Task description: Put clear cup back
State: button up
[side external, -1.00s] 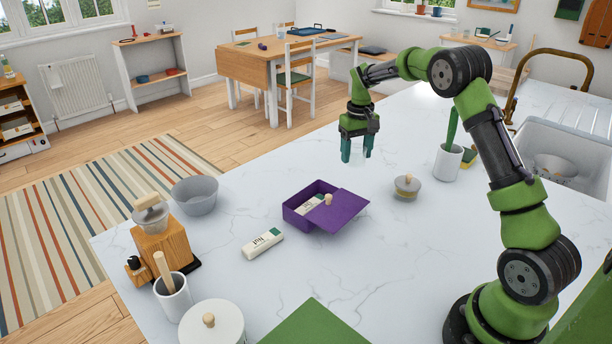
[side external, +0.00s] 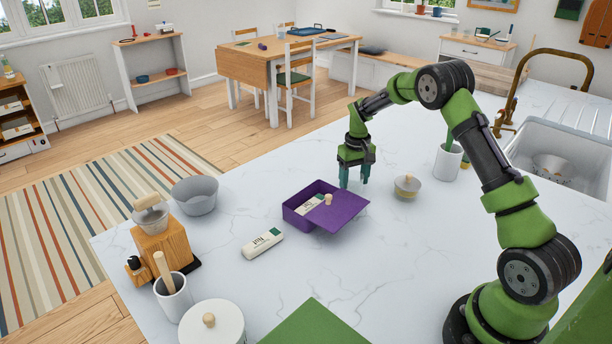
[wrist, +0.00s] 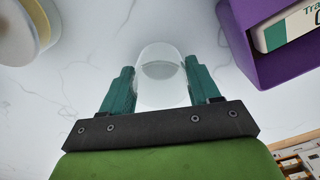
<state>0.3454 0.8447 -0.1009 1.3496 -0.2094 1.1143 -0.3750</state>
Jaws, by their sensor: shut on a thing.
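The clear cup (wrist: 161,75) is between the two teal fingers of my gripper (wrist: 162,88) in the wrist view, and they are shut on it. In the side view my gripper (side external: 355,178) points down, low over the white counter, behind the purple box. The cup is hard to make out there, against the pale counter. I cannot tell whether its base touches the counter.
The purple box (side external: 298,216), its lid (side external: 340,210) askew, stands just in front of my gripper. A small lidded pot (side external: 407,188) stands to the right. A white pot with a green handle (side external: 447,162) is farther right. A white packet (side external: 263,244) lies near the box.

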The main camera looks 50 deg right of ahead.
jog(key=o, duration=1.2)
notch_tip(320, 180, up, 12)
jog(key=s+a+r+t, duration=0.2)
jog(key=s+a+r, duration=0.2)
jog(key=a+r, duration=0.45)
jog(key=s+a+r+t+y, duration=0.1)
jog(key=s+a+t, duration=0.1)
jog(key=s+a, duration=0.5)
jog(key=s+a+r+t+y, duration=0.1)
jog(key=s+a+t, duration=0.2)
jog(key=s+a, duration=0.5)
jog(key=s, duration=0.5)
jog(key=shift+a+r+n, duration=0.2)
jog(key=shift+r+n, duration=0.05)
jog(key=shift+n, duration=0.05)
